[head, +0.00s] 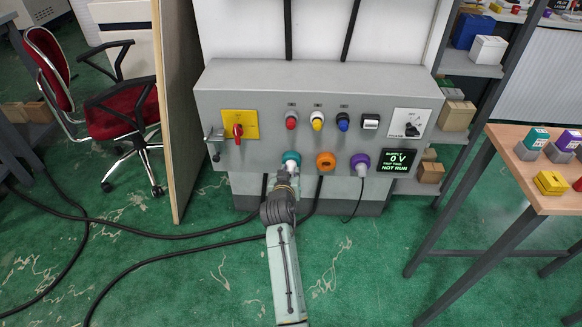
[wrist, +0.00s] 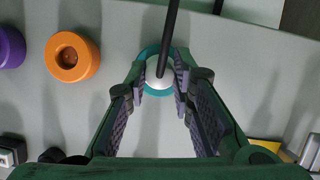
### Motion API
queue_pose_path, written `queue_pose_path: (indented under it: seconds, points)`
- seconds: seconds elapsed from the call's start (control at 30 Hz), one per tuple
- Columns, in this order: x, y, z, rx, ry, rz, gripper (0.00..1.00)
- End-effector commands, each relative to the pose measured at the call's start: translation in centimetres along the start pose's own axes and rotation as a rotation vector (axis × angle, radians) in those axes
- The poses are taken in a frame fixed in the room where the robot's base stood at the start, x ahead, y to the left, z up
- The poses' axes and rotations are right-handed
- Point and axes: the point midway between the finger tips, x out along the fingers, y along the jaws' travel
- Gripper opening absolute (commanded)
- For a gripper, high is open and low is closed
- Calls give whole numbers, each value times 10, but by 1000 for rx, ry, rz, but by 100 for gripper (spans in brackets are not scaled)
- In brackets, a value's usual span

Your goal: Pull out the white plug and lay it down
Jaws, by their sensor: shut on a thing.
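The white plug (wrist: 158,82) sits in the teal socket ring (wrist: 147,54), its black cable (wrist: 170,38) running off the top of the wrist view. In the head view, the white plug (head: 291,157) and the teal ring (head: 291,163) are on the grey machine panel's lower row, partly hidden by my arm. My gripper (wrist: 162,92) has one finger on each side of the plug and is shut on it; it also shows in the head view (head: 288,175). The plug's inner end is hidden, so I cannot tell how deep it sits.
An orange socket (head: 326,160) is empty. A purple socket (head: 360,160) beside it holds a pale plug with a thin cable. A display (head: 396,172) reads 0 V, NOT RUN. Dark cables cross the green floor. A wooden table (head: 520,160) stands right, a partition (head: 172,100) left.

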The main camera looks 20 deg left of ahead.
Motion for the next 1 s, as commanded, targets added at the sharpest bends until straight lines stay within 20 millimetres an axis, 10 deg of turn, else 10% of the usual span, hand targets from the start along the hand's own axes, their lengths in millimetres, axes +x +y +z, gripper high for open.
queue_pose_path:
  seconds: [1.0]
  points:
    - [-36, 1, 15, 0, 0, 1, 0]
